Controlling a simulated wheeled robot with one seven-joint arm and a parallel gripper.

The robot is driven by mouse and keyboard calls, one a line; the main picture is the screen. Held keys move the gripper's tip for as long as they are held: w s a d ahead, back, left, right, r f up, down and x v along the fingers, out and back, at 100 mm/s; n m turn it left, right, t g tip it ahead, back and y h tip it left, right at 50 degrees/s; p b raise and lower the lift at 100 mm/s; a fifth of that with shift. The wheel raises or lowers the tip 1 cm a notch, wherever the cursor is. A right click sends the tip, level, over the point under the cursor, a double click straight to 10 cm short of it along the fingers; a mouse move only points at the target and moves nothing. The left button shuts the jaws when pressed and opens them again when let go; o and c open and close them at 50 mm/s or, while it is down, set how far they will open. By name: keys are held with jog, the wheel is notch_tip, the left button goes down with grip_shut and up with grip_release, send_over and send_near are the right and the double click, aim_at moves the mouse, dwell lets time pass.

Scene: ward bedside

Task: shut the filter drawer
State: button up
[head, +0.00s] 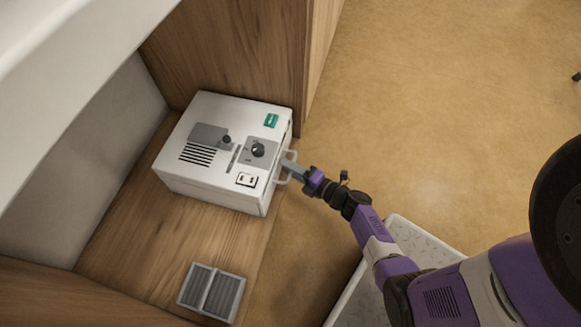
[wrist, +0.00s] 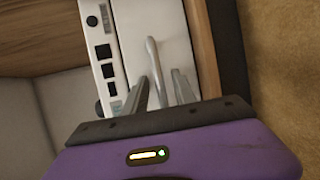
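The white device (head: 215,185) stands on a wooden shelf in the head view, with a dial and switch on its top. Its handled front, the filter drawer (wrist: 172,22), faces my gripper and fills the middle of the wrist view. A pale bar handle (wrist: 152,52) runs down that front; it also shows in the head view (head: 279,181). My gripper (wrist: 162,88) is at the handle, its two fingers apart on either side of the bar. A gap shows beside the bar, so the fingers do not look closed on it. How far out the drawer stands is hard to tell.
A grey ribbed filter-like block (head: 211,292) lies on the wooden shelf (head: 150,235) near its front edge. A wooden panel (head: 235,50) rises behind the device. Open tan floor (head: 440,100) lies to the right.

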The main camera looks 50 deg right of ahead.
jog(key=s+r+p, duration=0.1)
jog(key=s+p, duration=0.2)
jog(key=s, duration=0.4)
jog(key=shift+s+a+r, duration=0.2)
jog(key=shift+s, duration=0.15)
dwell(0.4)
